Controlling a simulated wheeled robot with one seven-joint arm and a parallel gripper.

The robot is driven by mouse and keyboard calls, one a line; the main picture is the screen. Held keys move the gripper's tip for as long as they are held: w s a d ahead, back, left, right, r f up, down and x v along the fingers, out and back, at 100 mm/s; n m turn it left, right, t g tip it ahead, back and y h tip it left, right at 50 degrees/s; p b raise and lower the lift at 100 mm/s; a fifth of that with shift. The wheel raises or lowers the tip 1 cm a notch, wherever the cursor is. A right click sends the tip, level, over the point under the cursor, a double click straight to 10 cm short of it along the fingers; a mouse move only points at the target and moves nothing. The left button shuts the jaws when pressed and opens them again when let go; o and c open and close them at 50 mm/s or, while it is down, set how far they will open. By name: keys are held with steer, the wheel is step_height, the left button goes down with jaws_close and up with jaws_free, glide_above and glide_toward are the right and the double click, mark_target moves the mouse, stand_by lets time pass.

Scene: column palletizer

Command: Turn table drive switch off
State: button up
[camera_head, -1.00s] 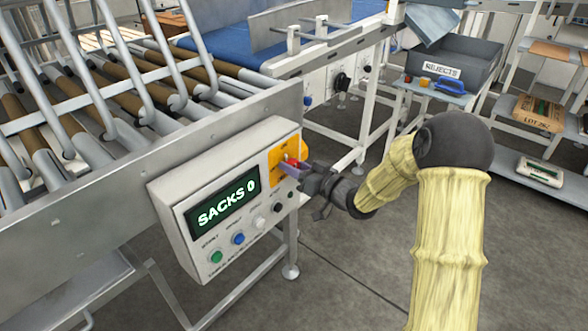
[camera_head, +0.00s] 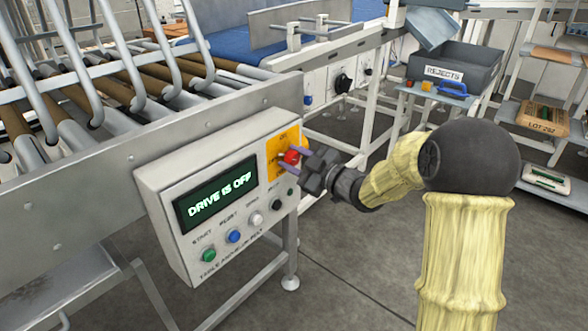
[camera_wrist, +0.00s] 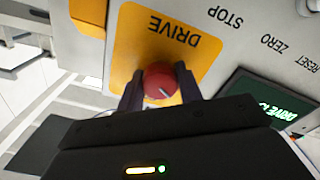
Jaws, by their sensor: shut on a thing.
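The red drive switch knob (camera_head: 292,157) sits on a yellow plate (camera_head: 274,148) at the right end of the grey control box (camera_head: 160,182). The box's display (camera_head: 216,194) reads "DRIVE IS OFF". My gripper (camera_head: 298,157) reaches the knob from the right. In the wrist view the knob (camera_wrist: 160,81) lies between the two dark fingers of my gripper (camera_wrist: 160,90), which are shut on it. A white mark shows on the knob's face. The yellow plate behind it reads "DRIVE".
Green (camera_head: 209,256), blue (camera_head: 234,236), white and black buttons line the box's lower face. The roller table (camera_head: 120,140) rises behind it. A grey rejects bin (camera_head: 455,68) stands on a small table at the back right. The floor (camera_head: 350,260) in front is clear.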

steer(key=n+b, duration=0.3)
steer(key=shift+f+n, duration=0.3)
steer(key=shift+r+n+b, duration=0.15)
steer(key=shift+n+b, duration=1.15)
steer(key=shift+b, duration=0.1)
steer(key=o, duration=1)
steer(key=shift+r, duration=0.1)
steer(key=p+v, duration=0.3)
steer(key=v, duration=1.4)
steer(key=shift+s+d, duration=0.15)
